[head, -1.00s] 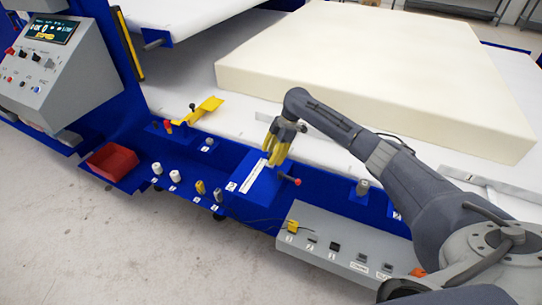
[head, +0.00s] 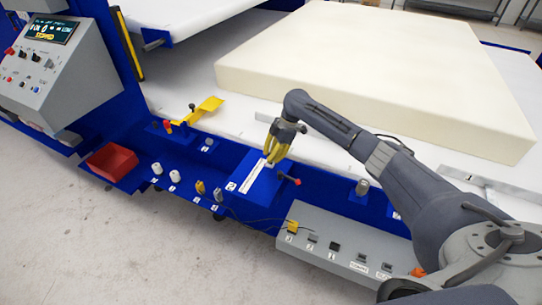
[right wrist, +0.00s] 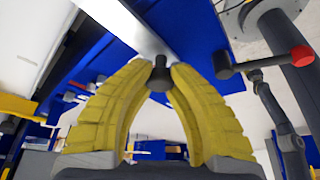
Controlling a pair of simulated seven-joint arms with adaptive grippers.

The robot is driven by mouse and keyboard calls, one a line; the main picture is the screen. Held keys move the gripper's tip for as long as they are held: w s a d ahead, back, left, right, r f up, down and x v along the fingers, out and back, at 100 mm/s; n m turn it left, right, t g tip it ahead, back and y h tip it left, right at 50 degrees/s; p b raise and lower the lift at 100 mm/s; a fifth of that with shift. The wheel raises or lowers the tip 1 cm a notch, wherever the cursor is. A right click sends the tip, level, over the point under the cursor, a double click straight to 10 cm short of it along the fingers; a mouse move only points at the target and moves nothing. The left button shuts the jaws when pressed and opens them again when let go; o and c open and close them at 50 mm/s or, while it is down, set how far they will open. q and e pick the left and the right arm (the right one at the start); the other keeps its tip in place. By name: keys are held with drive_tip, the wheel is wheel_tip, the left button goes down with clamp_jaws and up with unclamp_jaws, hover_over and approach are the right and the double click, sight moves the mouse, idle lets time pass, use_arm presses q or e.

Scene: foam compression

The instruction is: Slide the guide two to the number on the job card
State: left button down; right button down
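My right gripper (head: 270,160) is at the upper end of a white scale strip (head: 254,182) on a blue block at the front of the machine. In the right wrist view, its yellow fingers (right wrist: 161,70) meet on both sides of a small dark knob (right wrist: 160,78), which looks like the guide's handle. The pale metal strip (right wrist: 122,22) runs beyond the knob. The strip's numbers are too small to read. I cannot make out a job card. My left gripper is not in view.
A red-tipped lever (head: 291,179) sticks out beside the block; its red knob (right wrist: 302,56) is near the right finger. A grey button box (head: 335,245) stands in front. A red tray (head: 112,161) and several small posts are left. A large foam slab (head: 370,75) lies behind.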

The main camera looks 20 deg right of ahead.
drive_tip(key=shift+a, duration=0.15)
drive_tip(key=shift+s+a, duration=0.1)
drive_tip(key=shift+a, duration=0.15)
drive_tip(key=shift+r, duration=0.1)
drive_tip(key=c, duration=1.1)
unclamp_jaws()
drive_tip(key=shift+d, duration=0.15)
drive_tip(key=v, duration=1.2)
